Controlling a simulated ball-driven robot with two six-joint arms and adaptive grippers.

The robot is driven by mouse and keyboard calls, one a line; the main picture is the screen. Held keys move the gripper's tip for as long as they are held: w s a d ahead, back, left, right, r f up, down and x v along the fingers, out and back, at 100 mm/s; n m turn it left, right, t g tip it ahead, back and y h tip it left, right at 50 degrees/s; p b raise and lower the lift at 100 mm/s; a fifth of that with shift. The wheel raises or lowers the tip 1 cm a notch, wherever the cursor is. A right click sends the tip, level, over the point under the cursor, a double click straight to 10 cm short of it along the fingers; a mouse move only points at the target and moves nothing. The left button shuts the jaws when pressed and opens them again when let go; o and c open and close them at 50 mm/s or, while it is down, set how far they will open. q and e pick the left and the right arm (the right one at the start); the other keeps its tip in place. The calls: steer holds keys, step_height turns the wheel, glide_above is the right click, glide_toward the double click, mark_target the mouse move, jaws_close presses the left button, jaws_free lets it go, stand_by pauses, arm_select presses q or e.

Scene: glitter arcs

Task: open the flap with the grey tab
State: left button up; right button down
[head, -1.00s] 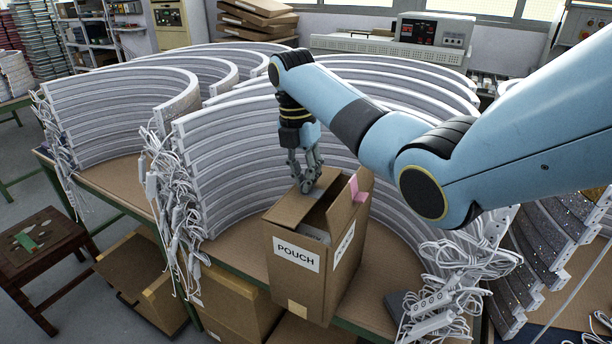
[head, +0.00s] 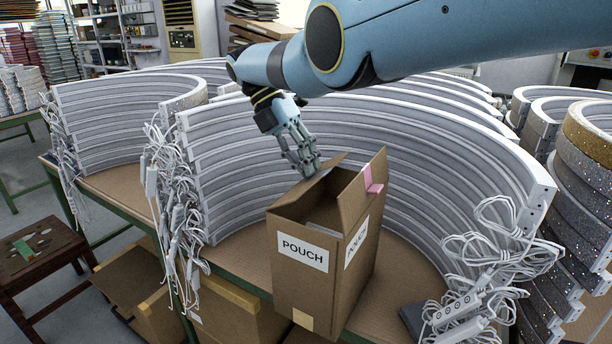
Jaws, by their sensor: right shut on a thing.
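A brown cardboard box (head: 303,290) labelled POUCH stands upright near the table's front edge. Its right flap (head: 360,195) stands up and carries a pink tab (head: 372,180). Its back-left flap (head: 325,178) is tilted up, and the box's dark inside shows in front of it. My right gripper (head: 309,170) reaches down from above and is shut at the upper edge of this back-left flap. I cannot make out a grey tab apart from the grey fingers, which may hide it. My left gripper is not in view.
Stacked white curved strips (head: 420,140) stand close behind the box. Tangled white cables (head: 470,270) lie at its right, and more hang at its left (head: 178,205). Glittery arcs (head: 590,170) are stacked at the far right. Some bare table shows around the box.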

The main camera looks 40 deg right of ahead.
stand_by(0.4)
steer(key=c, duration=1.5)
jaws_free()
